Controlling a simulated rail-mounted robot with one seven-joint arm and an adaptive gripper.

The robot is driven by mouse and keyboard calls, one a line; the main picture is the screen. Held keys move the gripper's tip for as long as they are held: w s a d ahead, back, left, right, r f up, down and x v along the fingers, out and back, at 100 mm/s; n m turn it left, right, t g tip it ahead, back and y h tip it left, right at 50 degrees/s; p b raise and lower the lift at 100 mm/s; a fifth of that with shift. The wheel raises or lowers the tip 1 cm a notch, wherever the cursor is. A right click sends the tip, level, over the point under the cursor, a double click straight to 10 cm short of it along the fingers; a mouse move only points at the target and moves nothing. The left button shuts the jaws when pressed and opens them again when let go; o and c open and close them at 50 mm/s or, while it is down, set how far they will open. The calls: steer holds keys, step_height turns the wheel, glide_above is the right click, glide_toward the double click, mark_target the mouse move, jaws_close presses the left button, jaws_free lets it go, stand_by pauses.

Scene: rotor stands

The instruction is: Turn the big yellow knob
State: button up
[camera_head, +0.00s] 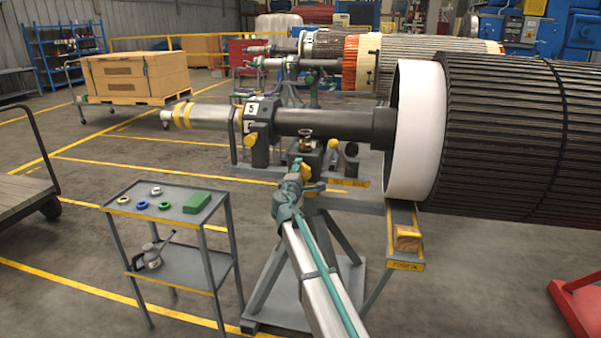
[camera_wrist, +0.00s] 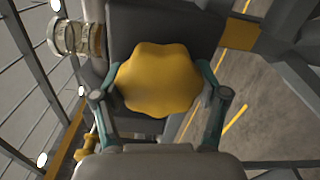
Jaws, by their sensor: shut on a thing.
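The big yellow knob (camera_wrist: 158,80) fills the middle of the wrist view. It is lobed and sits on the front of a dark grey block (camera_wrist: 132,22). My gripper (camera_wrist: 160,92) has one finger on each side of the knob and is shut on it. In the head view my arm reaches to the stand, and my gripper (camera_head: 297,178) is at the yellow knob (camera_head: 306,171), which is partly hidden by it.
A large dark rotor (camera_head: 520,135) rests with its shaft on the stand. A small brass and glass fitting (camera_wrist: 68,38) sits beside the knob's block. A smaller yellow knob (camera_head: 250,140) is to the left. A grey cart (camera_head: 170,215) with rings and a green box stands front left.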

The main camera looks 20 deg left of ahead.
stand_by(0.4)
steer(key=o, duration=1.2)
steer(key=shift+s, duration=0.1)
steer(key=s, duration=0.4)
steer(key=s+d, duration=0.1)
steer(key=s, duration=0.2)
steer(key=s+d, duration=0.1)
steer(key=s, duration=0.3)
steer(key=shift+s, duration=0.35)
